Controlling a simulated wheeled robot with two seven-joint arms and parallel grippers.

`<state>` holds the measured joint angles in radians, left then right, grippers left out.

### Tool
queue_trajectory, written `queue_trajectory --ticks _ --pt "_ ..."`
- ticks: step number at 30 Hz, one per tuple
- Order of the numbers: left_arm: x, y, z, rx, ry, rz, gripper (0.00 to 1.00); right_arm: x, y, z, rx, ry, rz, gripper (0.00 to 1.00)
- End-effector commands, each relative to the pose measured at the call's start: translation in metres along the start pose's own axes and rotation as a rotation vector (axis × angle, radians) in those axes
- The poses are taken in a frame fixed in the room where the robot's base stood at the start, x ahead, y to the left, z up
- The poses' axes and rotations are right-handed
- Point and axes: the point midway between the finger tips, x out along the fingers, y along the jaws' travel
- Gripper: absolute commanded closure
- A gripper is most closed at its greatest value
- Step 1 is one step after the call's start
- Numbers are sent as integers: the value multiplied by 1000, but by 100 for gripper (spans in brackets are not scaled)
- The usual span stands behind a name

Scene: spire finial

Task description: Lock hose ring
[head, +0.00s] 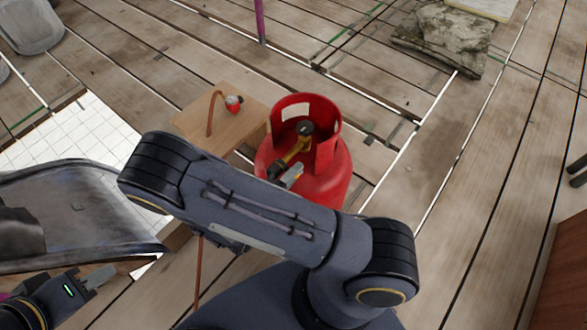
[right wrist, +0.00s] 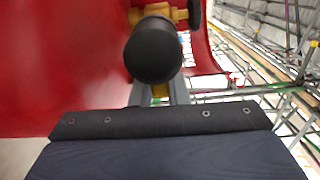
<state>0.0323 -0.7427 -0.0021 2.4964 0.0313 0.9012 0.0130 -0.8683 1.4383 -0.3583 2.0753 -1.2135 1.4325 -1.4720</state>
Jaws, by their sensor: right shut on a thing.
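A red gas cylinder (head: 335,185) with a cut-out collar stands upright on the planks. Its brass valve (head: 297,150) has a black knob (head: 304,129) on top. A black round fitting (head: 277,169) sits at the valve's outlet; in the right wrist view its round end (right wrist: 154,52) faces me. It appears to be the hose ring. My right gripper (head: 292,177) is at this fitting. Its grey fingers (right wrist: 160,92) close on a small yellow part just below the black end, partly hidden. My left gripper (head: 98,277) is low at the left, away from the cylinder; its opening is unclear.
A grey tray-like barrow (head: 75,210) is at the left. A rocky lump (head: 445,38) lies far right. Planks at right are mostly clear.

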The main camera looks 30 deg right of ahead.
Motion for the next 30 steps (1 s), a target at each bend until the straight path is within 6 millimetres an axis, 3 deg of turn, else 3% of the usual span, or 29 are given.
queue_trajectory --ticks 18,30 --pt "5 -2 3 0 0 0 67 0 24 6 551 0 2 100" --pt "8 -4 4 0 0 0 67 0 30 11 735 0 2 100"
